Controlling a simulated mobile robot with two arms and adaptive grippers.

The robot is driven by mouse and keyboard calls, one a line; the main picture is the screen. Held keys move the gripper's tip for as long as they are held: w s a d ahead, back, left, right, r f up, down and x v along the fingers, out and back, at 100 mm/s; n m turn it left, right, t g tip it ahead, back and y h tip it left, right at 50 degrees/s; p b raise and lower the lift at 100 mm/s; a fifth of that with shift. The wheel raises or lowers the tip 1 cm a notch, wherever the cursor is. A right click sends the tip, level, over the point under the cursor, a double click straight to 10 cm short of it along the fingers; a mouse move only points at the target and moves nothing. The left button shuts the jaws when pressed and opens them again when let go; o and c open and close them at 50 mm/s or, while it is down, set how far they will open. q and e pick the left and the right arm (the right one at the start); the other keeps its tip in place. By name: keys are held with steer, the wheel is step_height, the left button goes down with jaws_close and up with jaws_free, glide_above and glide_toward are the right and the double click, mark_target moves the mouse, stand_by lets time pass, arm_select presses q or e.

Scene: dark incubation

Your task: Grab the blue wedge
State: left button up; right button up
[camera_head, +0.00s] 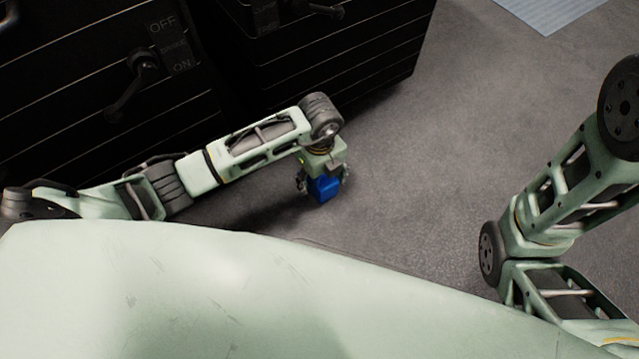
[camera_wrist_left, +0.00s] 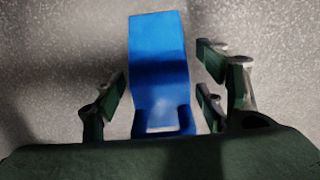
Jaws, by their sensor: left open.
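The blue wedge (camera_head: 323,189) is on the grey floor, under my left gripper (camera_head: 322,184) in the head view. In the left wrist view the blue wedge (camera_wrist_left: 158,65) stands in the middle, its near end reaching between the fingers of my left gripper (camera_wrist_left: 160,95). The fingers are open, with a gap showing on each side of the wedge. The palm hides the lowest part of that view. In the head view my right arm comes in at the right, but its gripper is not in view.
Dark cabinets (camera_head: 330,50) with levers stand along the back left; one has an OFF/ON plate (camera_head: 172,45). The grey floor (camera_head: 430,150) is clear to the right of the left gripper. A pale ribbed panel (camera_head: 550,10) lies at the top right.

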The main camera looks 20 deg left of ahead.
arm_select(q)
steer(key=shift+r, duration=0.1)
steer(key=c, duration=1.4)
steer(key=shift+c, duration=0.2)
